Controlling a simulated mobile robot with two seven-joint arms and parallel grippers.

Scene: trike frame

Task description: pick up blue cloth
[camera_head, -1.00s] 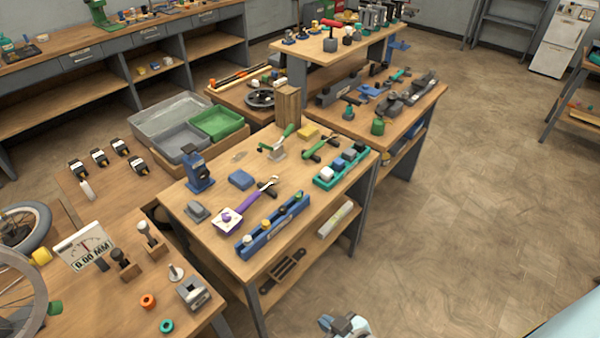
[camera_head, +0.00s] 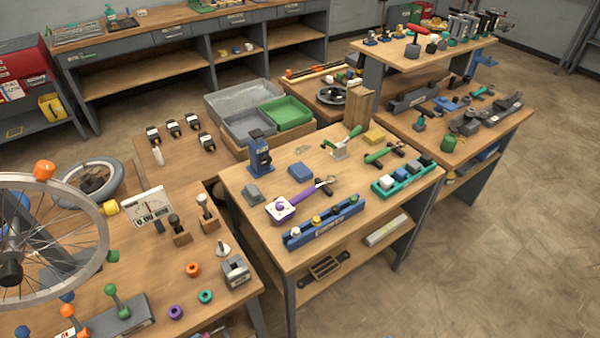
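A small flat blue pad (camera_head: 300,171) lies on the middle wooden workbench (camera_head: 351,191); it may be the blue cloth, but at this size I cannot tell whether it is fabric. It lies right of the blue upright tool (camera_head: 260,154) and behind the purple-handled tool (camera_head: 302,195). Nothing covers it. Neither of my grippers is in view.
A blue rack (camera_head: 325,226) lines the bench's front edge, and a teal tray of blocks (camera_head: 404,181) stands at its right. A grey block (camera_head: 253,194) sits left of the pad. A bicycle wheel (camera_head: 105,235) stands at left. Open floor (camera_head: 480,265) lies at right.

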